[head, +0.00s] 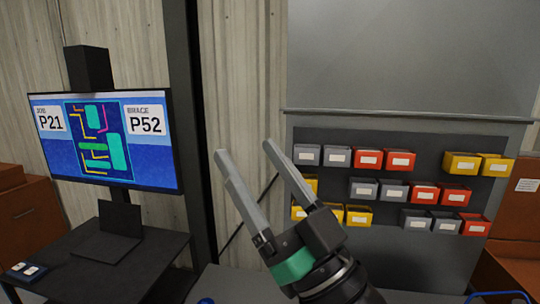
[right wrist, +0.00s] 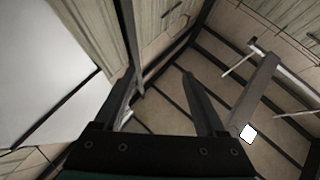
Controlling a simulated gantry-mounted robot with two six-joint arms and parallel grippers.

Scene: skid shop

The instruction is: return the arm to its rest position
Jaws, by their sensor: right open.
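My right gripper (head: 245,152) is raised in the middle of the head view, its two long grey fingers pointing up and to the left. The fingers are apart with nothing between them. A green band shows at its base. In the right wrist view the same gripper (right wrist: 158,85) shows two dark fingers spread apart, with wall panels and dark beams beyond them. It touches nothing that I can see. My left gripper is not in view.
A monitor (head: 105,138) reading P21 and P52 stands at left, above a dark desk (head: 100,270) with a laptop (head: 112,232). A grey rack (head: 400,135) holds several grey, red and yellow bins behind and right of the gripper. Brown boxes (head: 25,215) stand far left.

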